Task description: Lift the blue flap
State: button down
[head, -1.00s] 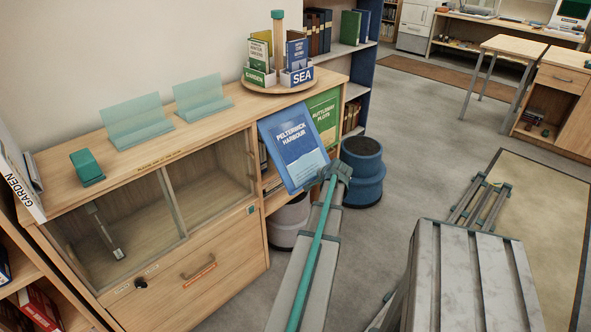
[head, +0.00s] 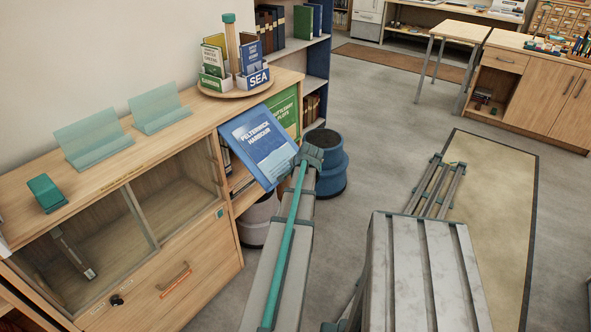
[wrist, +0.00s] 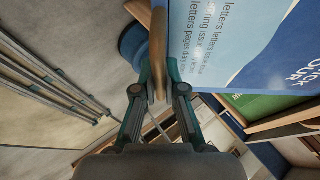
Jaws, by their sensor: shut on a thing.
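The blue flap (head: 262,146), with the title "Pelterwick Harbour", hangs on the front of the wooden cabinet. It is tilted, with its lower edge out from the front and shelf space showing beneath and beside it. My gripper (head: 308,158) is at the flap's right edge. In the wrist view the blue flap (wrist: 235,45) fills the upper right, and my gripper (wrist: 157,82) is shut on its tan lower lip (wrist: 158,48). My arm hides part of the area below the flap in the head view.
A green flap (head: 285,110) is right behind the blue one. A blue round stool (head: 331,170) and a grey bin (head: 257,222) stand close below. A turntable (head: 252,86) with booklets sits on the cabinet top. Open floor (head: 390,130) lies to the right.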

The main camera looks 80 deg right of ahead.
jog(key=c, duration=1.2)
grip_release()
jog(key=v, duration=1.2)
jog(key=shift+a+f, duration=0.15)
jog(key=shift+a, duration=0.05)
